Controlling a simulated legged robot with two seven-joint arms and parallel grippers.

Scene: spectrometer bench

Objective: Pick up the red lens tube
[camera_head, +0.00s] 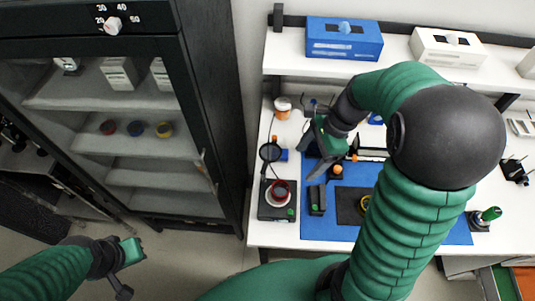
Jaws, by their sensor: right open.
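A red ring-shaped part (280,189), which looks like the red lens tube, sits on a black device (267,208) at the left end of the bench. My left gripper (127,270) is at the lower left, off the bench in front of the cabinet. Its jaws are unclear.
A round black part on a stand (270,152) rises behind the red ring. A blue mat (318,231) covers mid-bench. A shelf above holds a blue box (344,40).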

